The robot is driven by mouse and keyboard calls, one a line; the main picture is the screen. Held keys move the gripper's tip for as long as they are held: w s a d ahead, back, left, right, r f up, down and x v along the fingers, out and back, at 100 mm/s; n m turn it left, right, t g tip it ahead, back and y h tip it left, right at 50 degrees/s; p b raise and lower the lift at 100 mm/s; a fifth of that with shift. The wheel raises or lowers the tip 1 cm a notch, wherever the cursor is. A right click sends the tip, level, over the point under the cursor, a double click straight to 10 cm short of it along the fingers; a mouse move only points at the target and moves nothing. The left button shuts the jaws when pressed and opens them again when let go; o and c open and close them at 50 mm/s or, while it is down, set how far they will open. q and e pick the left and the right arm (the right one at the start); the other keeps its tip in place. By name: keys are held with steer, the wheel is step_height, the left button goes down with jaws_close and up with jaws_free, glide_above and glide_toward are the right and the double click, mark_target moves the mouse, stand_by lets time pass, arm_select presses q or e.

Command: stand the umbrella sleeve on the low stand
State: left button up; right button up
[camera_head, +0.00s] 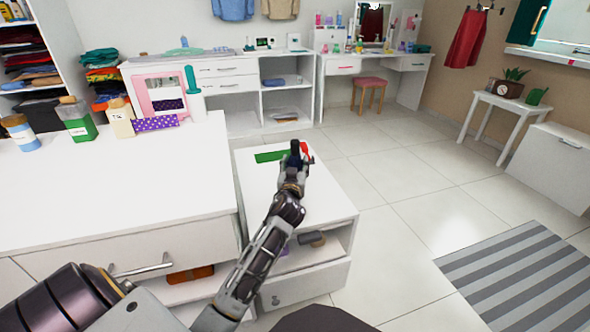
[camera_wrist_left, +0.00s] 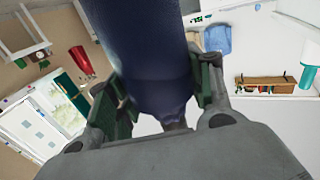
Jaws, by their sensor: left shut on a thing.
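The umbrella sleeve is a dark blue cylinder; in the left wrist view the sleeve (camera_wrist_left: 160,60) fills the middle between the finger pads. In the head view only a small dark blue part of the sleeve (camera_head: 295,147) shows at the gripper's far end. My left gripper (camera_head: 293,166) is shut on it. The low white stand (camera_head: 325,198), with an open shelf and a drawer, lies below and behind my left arm. I cannot tell whether the sleeve touches the stand's top. My right gripper is out of view.
A flat green item (camera_head: 270,156) lies on the stand's top, and a small red thing (camera_head: 306,149) shows beside the gripper. A higher white counter (camera_head: 110,185) with bottles and a pink-framed box (camera_head: 162,95) stands at the left.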

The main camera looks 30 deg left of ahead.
arm_select(q)
steer(key=shift+f, duration=0.2)
stand_by(0.3)
steer(key=o, duration=1.3)
steer(key=shift+s+r, duration=0.1)
steer(key=shift+p+v, duration=0.95)
steer(key=shift+v, duration=5)
